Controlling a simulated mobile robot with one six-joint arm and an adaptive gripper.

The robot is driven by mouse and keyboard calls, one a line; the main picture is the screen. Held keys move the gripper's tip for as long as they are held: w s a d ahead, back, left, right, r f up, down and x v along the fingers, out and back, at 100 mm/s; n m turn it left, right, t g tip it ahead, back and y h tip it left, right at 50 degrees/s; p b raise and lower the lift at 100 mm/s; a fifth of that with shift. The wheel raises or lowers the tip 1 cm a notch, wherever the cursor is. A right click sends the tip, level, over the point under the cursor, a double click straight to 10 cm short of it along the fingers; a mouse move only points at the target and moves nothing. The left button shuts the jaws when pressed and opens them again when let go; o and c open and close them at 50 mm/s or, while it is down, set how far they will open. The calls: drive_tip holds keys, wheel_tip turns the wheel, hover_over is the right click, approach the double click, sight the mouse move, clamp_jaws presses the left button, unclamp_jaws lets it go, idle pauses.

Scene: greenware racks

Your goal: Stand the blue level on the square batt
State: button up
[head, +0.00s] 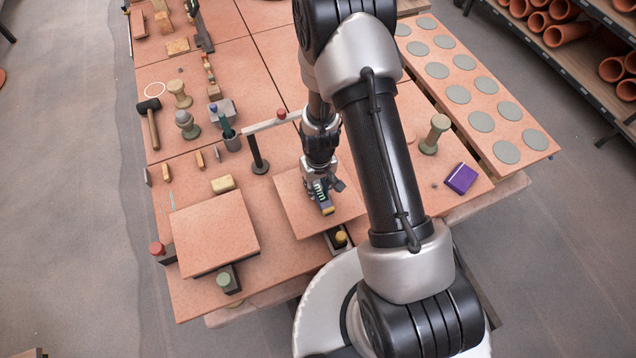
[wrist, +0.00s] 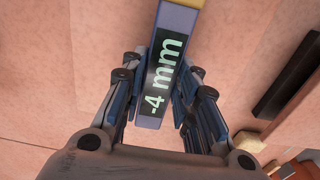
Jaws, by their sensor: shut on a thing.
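The blue level (wrist: 178,22) is a slim blue-grey bar with a dark "-4 mm" label and a yellow end. My gripper (wrist: 160,72) is shut on it, with a finger on each side of the label. In the head view, my gripper (head: 319,181) holds the level (head: 323,200) over a square terracotta batt (head: 293,204), the yellow end toward the batt's front edge. I cannot tell whether the level touches the batt. My arm hides part of the batt's right side.
A larger raised slab (head: 213,232) lies to the left, on supports. A dark post (head: 257,155) with a pale crossbar stands just behind the batt. A purple box (head: 461,178) and a spool-shaped stand (head: 434,134) are to the right. A yellow-topped piece (head: 341,237) sits at the front.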

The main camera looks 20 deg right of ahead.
sight(318, 187)
drive_tip(key=shift+f+b, duration=0.5)
drive_tip(key=shift+f, duration=0.15)
idle(0.3)
drive_tip(key=o, duration=1.1)
drive_tip(key=shift+o, duration=0.3)
drive_tip(key=o, duration=0.4)
drive_tip(key=shift+r, duration=0.1)
drive_tip(key=shift+s+r+p, duration=0.1)
drive_tip(key=shift+r+p, duration=0.75)
drive_tip(key=shift+r, duration=2.05)
